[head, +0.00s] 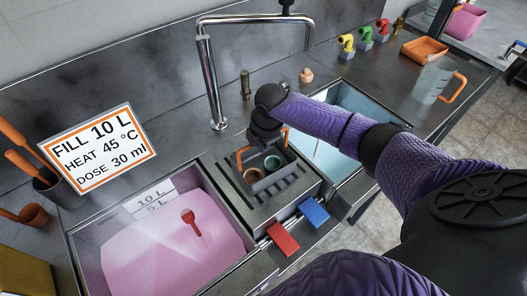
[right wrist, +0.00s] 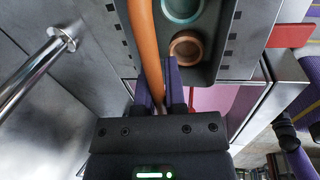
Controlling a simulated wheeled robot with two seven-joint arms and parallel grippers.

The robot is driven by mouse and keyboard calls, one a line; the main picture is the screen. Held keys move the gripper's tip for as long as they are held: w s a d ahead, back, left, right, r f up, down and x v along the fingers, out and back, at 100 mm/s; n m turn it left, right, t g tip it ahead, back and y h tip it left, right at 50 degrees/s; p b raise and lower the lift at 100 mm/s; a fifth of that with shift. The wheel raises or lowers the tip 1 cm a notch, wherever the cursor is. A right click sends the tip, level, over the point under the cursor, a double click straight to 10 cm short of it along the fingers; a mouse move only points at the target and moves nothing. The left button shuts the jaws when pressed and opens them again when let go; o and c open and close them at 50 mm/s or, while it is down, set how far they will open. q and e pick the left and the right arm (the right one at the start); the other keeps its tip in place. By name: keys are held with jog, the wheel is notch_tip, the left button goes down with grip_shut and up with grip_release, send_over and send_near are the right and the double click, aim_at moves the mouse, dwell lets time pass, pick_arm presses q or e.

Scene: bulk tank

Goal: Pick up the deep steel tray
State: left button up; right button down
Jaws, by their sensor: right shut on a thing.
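The deep steel tray (head: 272,187) sits on the slotted strip between the two basins, with an orange bail handle (head: 239,160) over it. A brown cup (head: 252,175) and a green-rimmed cup (head: 272,163) stand inside. My right gripper (head: 270,138) is over the tray's far side. In the right wrist view its fingers (right wrist: 165,88) are closed at the orange handle (right wrist: 146,45), with the tray (right wrist: 208,72) beyond. Whether the tray is lifted off the strip I cannot tell. My left gripper is not in view.
The left basin holds pink liquid (head: 150,250) and a red-handled tool (head: 189,217). The right basin holds pale blue liquid (head: 350,105). A tall faucet (head: 210,80) rises behind. A jug (head: 432,80) stands far right.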

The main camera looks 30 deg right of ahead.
dwell(0.8)
notch_tip(320, 180, up, 10)
jog(key=p, duration=0.2)
jog(key=shift+p, duration=0.3)
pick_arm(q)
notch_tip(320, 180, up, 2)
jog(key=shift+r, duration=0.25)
